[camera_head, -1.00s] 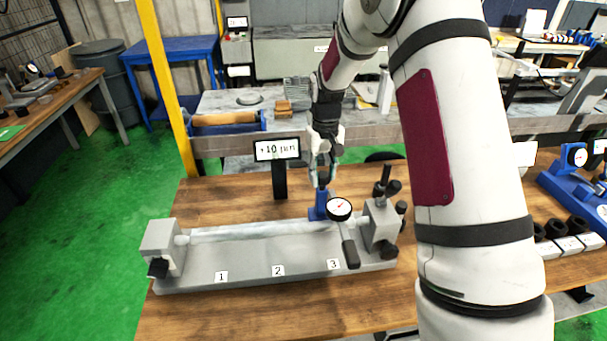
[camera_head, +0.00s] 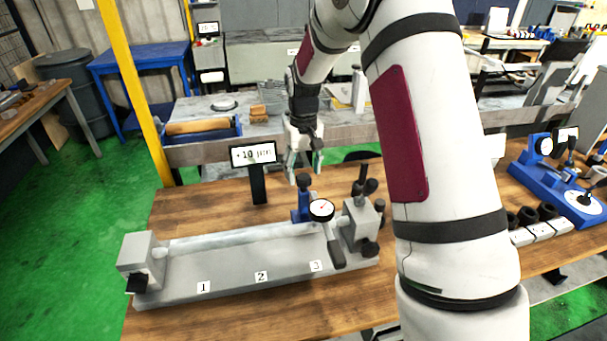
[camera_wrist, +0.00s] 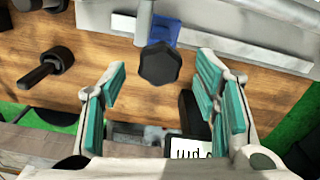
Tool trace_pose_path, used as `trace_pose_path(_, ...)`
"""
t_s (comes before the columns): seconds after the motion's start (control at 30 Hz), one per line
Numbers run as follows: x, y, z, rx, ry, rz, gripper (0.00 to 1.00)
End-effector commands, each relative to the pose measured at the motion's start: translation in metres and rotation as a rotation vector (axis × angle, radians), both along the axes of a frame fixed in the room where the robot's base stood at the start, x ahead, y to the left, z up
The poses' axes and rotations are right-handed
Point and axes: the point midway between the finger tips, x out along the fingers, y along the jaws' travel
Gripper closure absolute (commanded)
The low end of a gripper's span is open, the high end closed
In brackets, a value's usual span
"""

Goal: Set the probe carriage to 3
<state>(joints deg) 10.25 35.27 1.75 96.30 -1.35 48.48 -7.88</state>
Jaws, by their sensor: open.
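The blue probe carriage (camera_head: 300,214) sits on the grey bench fixture (camera_head: 230,278), toward its right end. Its round dial (camera_head: 321,210) and dark handle hang over the front, beside the label 3 (camera_head: 316,266). Labels 1 (camera_head: 204,287) and 2 (camera_head: 261,277) are further left. A black knob (camera_head: 304,181) tops the carriage; it also shows in the wrist view (camera_wrist: 159,63). My gripper (camera_head: 304,172) is open and empty, above and behind the knob. In the wrist view the teal-padded fingers (camera_wrist: 160,85) are spread apart, with the knob beyond them and not held.
A display (camera_head: 253,155) reading about +10 µm stands behind the fixture, close to my gripper. The right end block (camera_head: 361,222) with dark knobs stands right of the carriage. A blue gauge stand (camera_head: 555,180) is further right. Bare wood lies in front of the fixture.

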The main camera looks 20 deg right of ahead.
Motion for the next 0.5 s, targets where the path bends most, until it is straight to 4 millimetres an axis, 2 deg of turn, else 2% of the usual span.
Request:
trace_pose_path(0.03,0.001,0.000,0.012,-0.001,-0.005,0.000,0.44)
trace_pose_path(0.3,0.001,0.000,0.066,-0.001,-0.004,0.000,0.44)
trace_pose_path(0.5,0.000,0.000,0.092,0.000,-0.003,0.000,0.44)
